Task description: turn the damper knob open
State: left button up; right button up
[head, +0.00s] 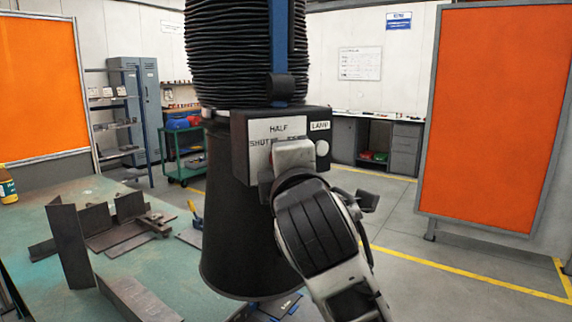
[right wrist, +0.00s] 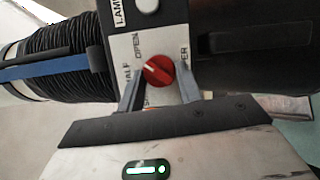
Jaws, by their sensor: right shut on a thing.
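The damper knob (right wrist: 159,71) is round and red with a white pointer mark. It sits on the dark control box (head: 240,150) under the black hose. In the right wrist view, its pointer leans up-left, toward the side with the HALF and OPEN lettering; I cannot tell the exact setting. My right gripper (right wrist: 159,88) is shut on the knob, one finger on each side. In the head view my right gripper (head: 290,165) covers the knob and part of the label plate (head: 272,130). My left gripper is not in view.
A white round lamp button (head: 322,148) is beside the label plate. A black hood (head: 232,225) hangs below the box. A green table (head: 40,290) with metal plates (head: 70,245) stands left. Orange screens (head: 500,110) stand at both sides. The floor at right is clear.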

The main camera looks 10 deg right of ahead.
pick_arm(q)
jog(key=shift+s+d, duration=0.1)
pick_arm(e)
jog(key=shift+m, duration=0.5)
jog(key=o, duration=1)
pick_arm(q)
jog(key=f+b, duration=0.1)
jog(key=b, duration=0.1)
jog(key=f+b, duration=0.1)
jog(key=b, duration=0.1)
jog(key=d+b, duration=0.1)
jog(key=b, duration=0.1)
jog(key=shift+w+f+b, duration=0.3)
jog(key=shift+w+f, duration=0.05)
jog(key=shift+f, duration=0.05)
pick_arm(e)
jog(key=s+a, duration=0.1)
jog(key=s, duration=1.5)
jog(key=shift+r, duration=0.1)
